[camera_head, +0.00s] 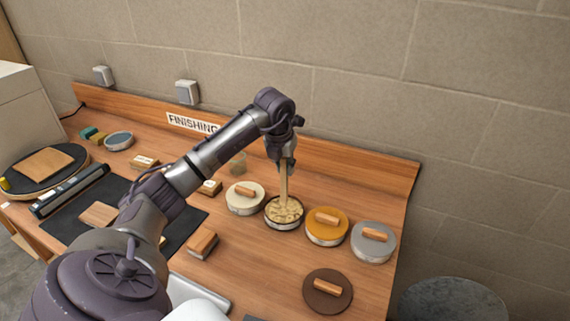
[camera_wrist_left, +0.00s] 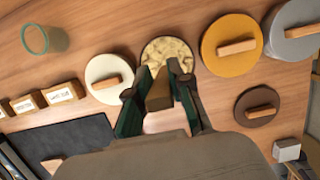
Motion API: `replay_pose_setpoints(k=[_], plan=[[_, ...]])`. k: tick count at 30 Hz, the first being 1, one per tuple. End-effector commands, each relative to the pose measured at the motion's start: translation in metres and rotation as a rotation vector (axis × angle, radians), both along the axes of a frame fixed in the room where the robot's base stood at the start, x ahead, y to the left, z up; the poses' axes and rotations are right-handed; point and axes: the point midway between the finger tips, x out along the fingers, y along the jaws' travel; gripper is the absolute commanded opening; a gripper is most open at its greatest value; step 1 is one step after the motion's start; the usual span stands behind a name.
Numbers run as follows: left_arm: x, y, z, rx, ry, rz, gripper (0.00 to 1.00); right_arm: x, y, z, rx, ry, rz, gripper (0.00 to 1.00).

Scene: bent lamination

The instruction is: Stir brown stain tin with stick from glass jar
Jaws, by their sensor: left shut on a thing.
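My left gripper (camera_head: 286,164) is shut on a light wooden stick (camera_head: 284,188), held roughly upright over the open tin (camera_head: 285,212). The stick's lower end reaches into the tin, which holds a mottled pale cream and tan content. In the left wrist view the stick (camera_wrist_left: 160,92) lies between the fingers of the gripper (camera_wrist_left: 158,70), with the open tin (camera_wrist_left: 168,50) beyond. A dark brown lid (camera_head: 328,291) with a wooden handle lies on the bench in front. The glass jar (camera_head: 238,163) stands behind the tins and looks empty in the left wrist view (camera_wrist_left: 45,39). My right gripper is out of view.
A cream-lidded tin (camera_head: 245,198) stands close left of the open tin. An orange-lidded tin (camera_head: 327,226) and a grey-lidded tin (camera_head: 373,241) stand to its right. A wooden block (camera_head: 202,245) and a dark mat (camera_head: 190,222) lie left. A backboard (camera_head: 345,165) runs behind.

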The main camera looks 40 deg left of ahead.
Motion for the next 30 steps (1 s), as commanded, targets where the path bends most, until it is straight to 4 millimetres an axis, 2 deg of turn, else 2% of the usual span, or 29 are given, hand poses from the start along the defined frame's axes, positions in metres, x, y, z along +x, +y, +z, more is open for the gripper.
replay_pose_setpoints(k=[4,13,18,30], plan=[[0.0,0.0,-0.015,0.0,0.0,0.001,0.01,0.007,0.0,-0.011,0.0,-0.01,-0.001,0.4],[0.0,0.0,-0.039,0.001,0.0,0.0,0.01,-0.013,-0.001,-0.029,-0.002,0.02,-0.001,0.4],[0.0,0.001,-0.05,0.002,0.001,0.001,0.01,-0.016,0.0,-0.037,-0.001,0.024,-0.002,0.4],[0.0,0.001,-0.054,0.001,0.0,0.0,0.01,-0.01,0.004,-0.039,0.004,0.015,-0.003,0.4]])
